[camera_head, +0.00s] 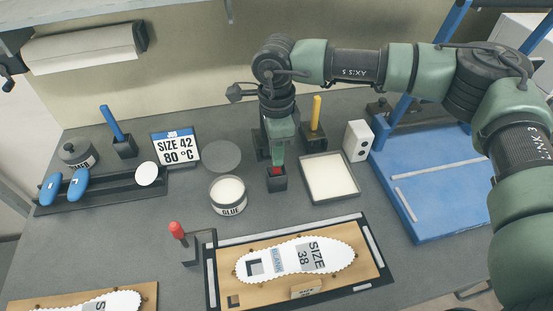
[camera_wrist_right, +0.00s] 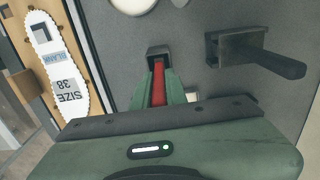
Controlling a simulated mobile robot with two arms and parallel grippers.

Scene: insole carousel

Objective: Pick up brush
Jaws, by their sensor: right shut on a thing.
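My right gripper (camera_head: 277,160) points down at a small black holder (camera_head: 277,182) in the middle of the table. Its jaws are shut on a red handle, which I take to be the brush (camera_head: 277,170). In the right wrist view the red handle (camera_wrist_right: 158,88) lies between the green fingers, and the black holder (camera_wrist_right: 158,52) is just beyond their tips. The lower end of the brush is hidden, seemingly in the holder. My left gripper is not in view.
A glue jar (camera_head: 229,196) and a white-filled tray (camera_head: 330,178) flank the holder. A yellow-handled tool (camera_head: 316,112) stands behind it. A white insole (camera_head: 295,258) lies on a board in front. A blue platform (camera_head: 435,180) is at right.

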